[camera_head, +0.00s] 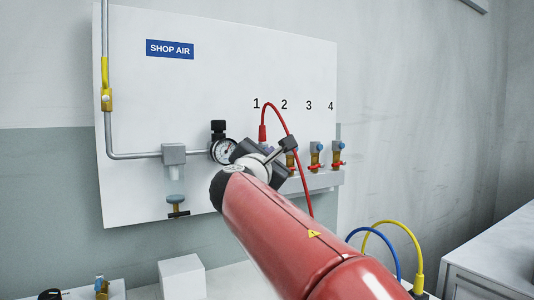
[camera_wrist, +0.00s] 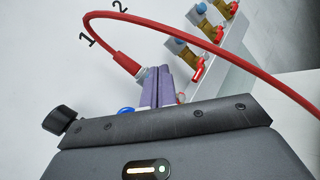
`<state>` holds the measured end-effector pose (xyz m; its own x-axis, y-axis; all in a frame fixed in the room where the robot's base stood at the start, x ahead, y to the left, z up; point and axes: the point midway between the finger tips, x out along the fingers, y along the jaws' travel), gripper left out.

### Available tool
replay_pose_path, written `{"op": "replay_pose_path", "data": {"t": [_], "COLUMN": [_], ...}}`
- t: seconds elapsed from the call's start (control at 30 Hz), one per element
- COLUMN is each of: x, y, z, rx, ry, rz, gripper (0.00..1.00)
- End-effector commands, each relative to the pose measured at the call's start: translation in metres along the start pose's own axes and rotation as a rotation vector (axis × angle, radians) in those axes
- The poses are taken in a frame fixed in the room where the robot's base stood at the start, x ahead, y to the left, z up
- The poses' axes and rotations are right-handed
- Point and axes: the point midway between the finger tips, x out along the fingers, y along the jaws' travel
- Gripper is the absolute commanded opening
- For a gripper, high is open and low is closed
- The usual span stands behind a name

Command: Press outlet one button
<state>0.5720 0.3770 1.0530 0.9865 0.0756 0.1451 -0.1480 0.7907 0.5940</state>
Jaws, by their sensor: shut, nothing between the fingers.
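Outlet one, under the number 1 on the wall panel (camera_head: 220,85), carries a red hose with a red plug (camera_head: 262,133). My arm hides most of this outlet in the head view. In the wrist view the red plug (camera_wrist: 126,62) sits in a grey collar just beyond my gripper (camera_wrist: 158,88). My gripper's two purple-grey fingers are shut together, empty, and overlap the outlet in the picture. I cannot tell whether they touch it. A small blue round part (camera_wrist: 125,111) peeks out left of the fingers; I cannot tell whether it is outlet one's button.
Outlet two (camera_wrist: 184,52) and further outlets, with blue knobs and red levers, continue to the right. The red hose (camera_wrist: 230,62) loops across the wrist view. A pressure gauge (camera_head: 225,150) is left of my gripper. Blue and yellow hoses (camera_head: 405,230) stand at lower right.

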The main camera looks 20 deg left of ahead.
Motion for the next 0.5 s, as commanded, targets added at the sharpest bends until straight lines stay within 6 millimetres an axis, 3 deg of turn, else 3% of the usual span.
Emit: {"op": "replay_pose_path", "data": {"t": [0.5], "x": [-0.028], "y": [-0.022], "z": [0.018], "rx": [0.002], "ry": [0.000], "rz": [-0.001], "gripper": [0.00]}}
